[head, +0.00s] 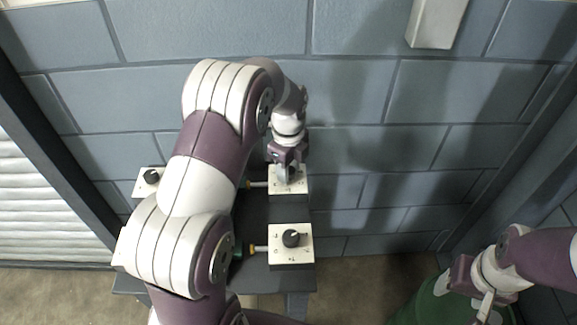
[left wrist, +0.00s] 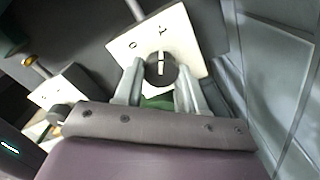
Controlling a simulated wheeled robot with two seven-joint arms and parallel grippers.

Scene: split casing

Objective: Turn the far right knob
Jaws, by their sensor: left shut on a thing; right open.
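The far right knob (left wrist: 161,70) is a dark round knob with a white line, on a white panel (left wrist: 178,33) with marks that look like 0 and 1. In the left wrist view its line points roughly at the 1 mark. My left gripper (left wrist: 160,88) has one finger on each side of the knob and is shut on it. In the head view my left gripper (head: 287,172) comes down over the far right panel (head: 290,188) and hides the knob. My right gripper (head: 484,300) is open and empty at the lower right, away from the panels.
A near right knob (head: 291,238) sits on its own white panel, and a far left knob (head: 151,176) on another. A dark table (head: 257,212) carries them. A green rounded object (head: 425,306) stands below my right gripper. A block wall (head: 400,150) is behind.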

